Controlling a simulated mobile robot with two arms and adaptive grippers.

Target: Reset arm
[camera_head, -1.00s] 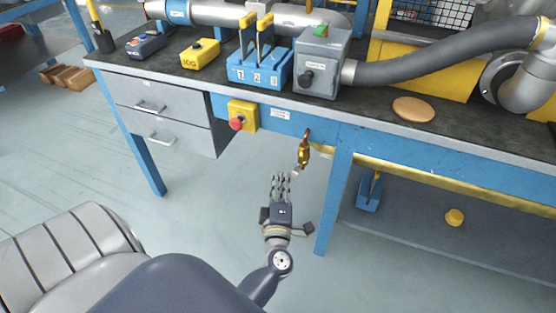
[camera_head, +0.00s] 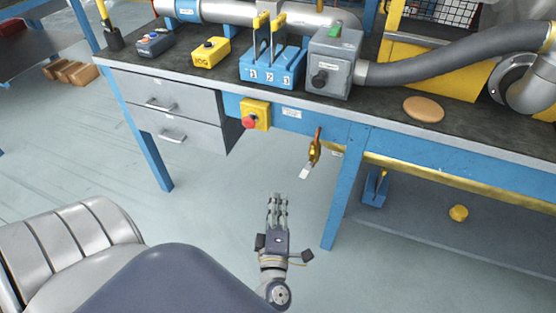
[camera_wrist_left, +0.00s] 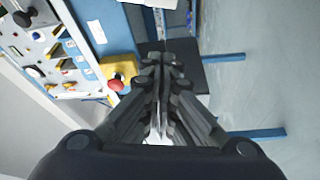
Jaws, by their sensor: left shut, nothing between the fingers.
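My left gripper (camera_head: 277,203) is shut and empty in the head view. It hangs over the open floor in front of the bench, apart from everything. My right gripper is in neither view.
The bench (camera_head: 330,128) carries a lever box (camera_head: 272,72), a grey switch box (camera_head: 328,65), a yellow jog box (camera_head: 210,52) and a round wooden disc (camera_head: 424,109). A red button on a yellow box (camera_head: 262,112) and a brass valve with a tag (camera_head: 314,150) are on its front. Floor around my gripper is clear.

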